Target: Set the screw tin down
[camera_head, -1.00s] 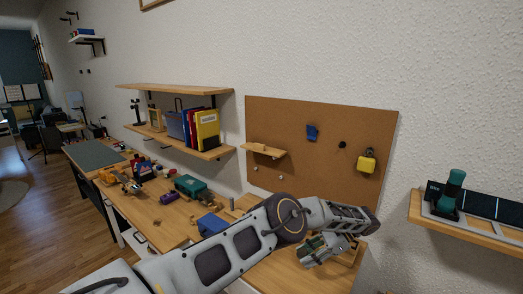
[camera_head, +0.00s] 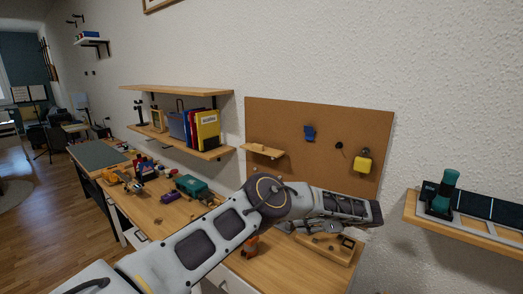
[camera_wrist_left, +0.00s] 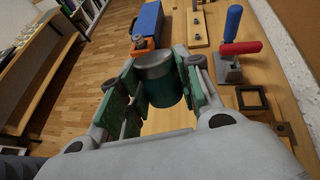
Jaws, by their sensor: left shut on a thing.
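The screw tin (camera_wrist_left: 160,82) is a dark green cylinder with a grey upper part, seen in the left wrist view. My left gripper (camera_wrist_left: 158,76) is shut on it, with green-padded fingers on both sides. The tin is above the wooden workbench (camera_wrist_left: 165,123); whether its base touches the wood cannot be told. In the head view my left gripper (camera_head: 322,227) is over the right end of the bench, partly behind my arm, and the tin cannot be made out.
In the wrist view a blue box (camera_wrist_left: 147,22), an orange object (camera_wrist_left: 142,45), a red-handled tool (camera_wrist_left: 240,47) and a dark square frame (camera_wrist_left: 252,98) stand around the tin. A pegboard (camera_head: 290,118) rises behind the bench. Bare wood shows at the front right.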

